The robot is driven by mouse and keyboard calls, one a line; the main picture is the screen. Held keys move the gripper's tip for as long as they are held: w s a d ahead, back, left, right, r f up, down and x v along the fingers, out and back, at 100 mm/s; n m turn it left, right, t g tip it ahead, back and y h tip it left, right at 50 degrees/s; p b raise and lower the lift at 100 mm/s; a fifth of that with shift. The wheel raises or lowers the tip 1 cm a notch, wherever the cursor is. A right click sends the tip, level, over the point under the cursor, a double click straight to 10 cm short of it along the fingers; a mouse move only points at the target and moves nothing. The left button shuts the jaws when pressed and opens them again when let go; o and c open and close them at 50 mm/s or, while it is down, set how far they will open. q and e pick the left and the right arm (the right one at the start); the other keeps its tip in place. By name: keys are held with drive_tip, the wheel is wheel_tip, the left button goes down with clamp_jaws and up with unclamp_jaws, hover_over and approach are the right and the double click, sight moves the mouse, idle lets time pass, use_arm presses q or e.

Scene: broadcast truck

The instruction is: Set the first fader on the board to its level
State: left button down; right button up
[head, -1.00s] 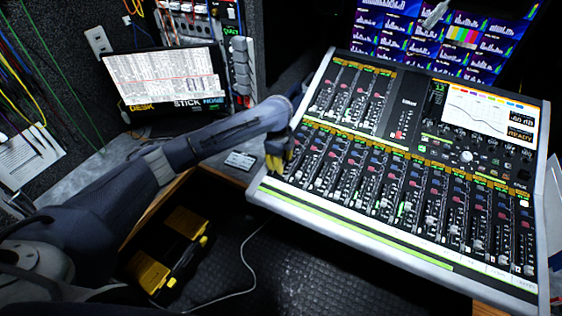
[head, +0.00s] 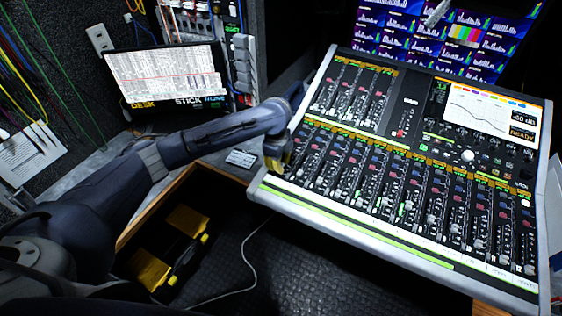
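The mixing board (head: 395,255) fills the right half of the head view, tilted, with a lower row of several faders and a shorter upper-left bank. My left gripper (head: 277,160), with yellow on its fingers, is at the board's left end, over or beside the leftmost lower channel strip. It covers part of that strip, so the first fader is mostly hidden. I cannot tell whether the fingers touch a fader cap or how far apart they are. The board's screen (head: 489,115) shows a curve and the word READY. My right gripper is not in view.
A monitor (head: 168,80) with a text page stands behind my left arm. A small white card (head: 241,158) lies on the desk left of the board. A black and yellow case (head: 172,250) is on the floor below. Meter screens (head: 440,35) stand behind the board.

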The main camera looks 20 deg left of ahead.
use_arm(q)
drive_tip(key=c, duration=1.2)
unclamp_jaws()
drive_tip(key=shift+c, duration=0.2)
drive_tip(key=shift+r, duration=0.1)
wheel_tip(320, 180, up, 12)
drive_tip(key=s, duration=0.1)
drive_tip(key=shift+s+a, duration=0.2)
drive_tip(key=shift+s, duration=0.1)
